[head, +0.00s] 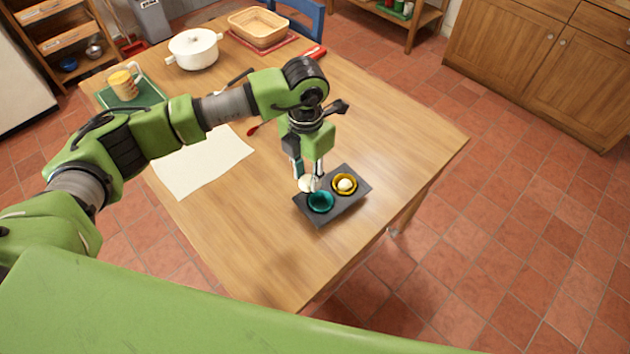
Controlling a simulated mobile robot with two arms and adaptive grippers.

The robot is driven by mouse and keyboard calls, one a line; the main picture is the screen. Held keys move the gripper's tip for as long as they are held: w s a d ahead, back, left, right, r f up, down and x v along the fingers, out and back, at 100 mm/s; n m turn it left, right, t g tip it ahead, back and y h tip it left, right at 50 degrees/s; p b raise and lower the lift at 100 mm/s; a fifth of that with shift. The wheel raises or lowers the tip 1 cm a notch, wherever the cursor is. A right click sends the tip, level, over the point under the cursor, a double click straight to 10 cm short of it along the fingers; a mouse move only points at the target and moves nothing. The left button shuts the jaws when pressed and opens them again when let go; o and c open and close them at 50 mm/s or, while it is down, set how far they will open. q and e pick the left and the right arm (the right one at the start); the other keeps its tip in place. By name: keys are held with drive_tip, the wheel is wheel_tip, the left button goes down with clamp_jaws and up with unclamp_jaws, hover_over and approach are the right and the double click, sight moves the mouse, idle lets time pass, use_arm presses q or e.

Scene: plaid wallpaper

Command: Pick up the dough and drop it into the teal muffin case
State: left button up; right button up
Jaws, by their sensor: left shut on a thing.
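My left gripper (308,178) points down over the table and is shut on a pale ball of dough (306,184). The dough is just above and behind the teal muffin case (320,203), overlapping its far left edge in this view. Whether the dough touches the case I cannot tell. The teal case sits in the near left part of a dark muffin tray (325,219). A yellow muffin case (345,184) in the same tray holds another pale piece of dough (345,185). My right gripper is not in view.
A white sheet (203,162) lies left of the tray on the wooden table (255,245). A white pot (193,50), a wooden basket (258,28), a green board (130,105) and a yellow mug (122,85) stand farther back. The table's near part is clear.

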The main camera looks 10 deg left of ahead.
use_arm(q)
drive_tip(key=f+n, duration=0.1)
drive_tip(key=w+f+n, duration=0.1)
drive_tip(key=n, duration=0.1)
drive_tip(key=d+f+n, duration=0.1)
drive_tip(key=n, duration=0.1)
drive_tip(key=shift+w+f+b, duration=0.25)
drive_tip(key=shift+f+b, duration=0.05)
drive_tip(key=f+n, duration=0.1)
drive_tip(key=n, duration=0.2)
drive_tip(key=b, duration=0.4)
hover_over(315, 194)
drive_tip(key=s, duration=0.3)
drive_tip(key=shift+d+f, duration=0.2)
drive_tip(key=shift+f, duration=1.45)
drive_tip(key=shift+d+f, duration=0.2)
drive_tip(key=shift+f, duration=1.4)
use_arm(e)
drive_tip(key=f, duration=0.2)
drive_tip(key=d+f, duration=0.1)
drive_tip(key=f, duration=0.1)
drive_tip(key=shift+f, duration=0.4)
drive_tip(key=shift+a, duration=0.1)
use_arm(q)
drive_tip(key=o, duration=1.1)
drive_tip(key=shift+s+r, duration=0.1)
